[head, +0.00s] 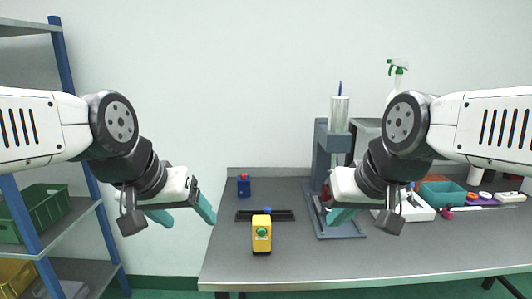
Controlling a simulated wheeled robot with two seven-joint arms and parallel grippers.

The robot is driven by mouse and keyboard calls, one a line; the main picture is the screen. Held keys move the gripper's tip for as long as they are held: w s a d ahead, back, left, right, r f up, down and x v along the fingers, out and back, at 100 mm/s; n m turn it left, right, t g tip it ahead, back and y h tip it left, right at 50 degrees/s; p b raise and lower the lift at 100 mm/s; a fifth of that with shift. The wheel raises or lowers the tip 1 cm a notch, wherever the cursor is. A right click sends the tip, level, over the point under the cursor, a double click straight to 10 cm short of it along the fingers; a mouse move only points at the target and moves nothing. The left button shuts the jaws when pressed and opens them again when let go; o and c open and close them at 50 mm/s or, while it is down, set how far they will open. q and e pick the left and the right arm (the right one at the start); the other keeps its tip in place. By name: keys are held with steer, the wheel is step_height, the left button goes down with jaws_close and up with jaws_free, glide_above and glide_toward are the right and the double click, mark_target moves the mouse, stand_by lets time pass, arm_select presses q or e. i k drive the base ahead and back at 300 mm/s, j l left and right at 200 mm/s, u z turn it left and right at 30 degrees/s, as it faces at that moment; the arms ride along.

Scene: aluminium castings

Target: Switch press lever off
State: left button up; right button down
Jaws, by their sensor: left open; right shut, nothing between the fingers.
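A grey-blue press (322,150) stands at the back of the grey table, with a light cylinder (339,114) on top. A small red part (325,190) shows at its side; I cannot tell whether this is the lever. My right arm hides part of the press. My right gripper (340,216) is shut and empty, in front of the press in the picture; I cannot tell whether they touch. My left gripper (183,213) is open and empty, left of the table. A yellow box (261,240) with a green button stands near the table's middle.
A blue block (243,186) and a black rail (280,216) lie on the table (350,262). A white tray (418,212), a teal bin (442,194) and small items crowd its right. A shelf with a green crate (40,214) stands left. The front strip of the table is clear.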

mark_target(411, 185)
steer(key=z, duration=1.25)
steer(key=i+l+u, duration=0.5)
steer(key=i+j, duration=0.1)
steer(key=i, duration=0.05)
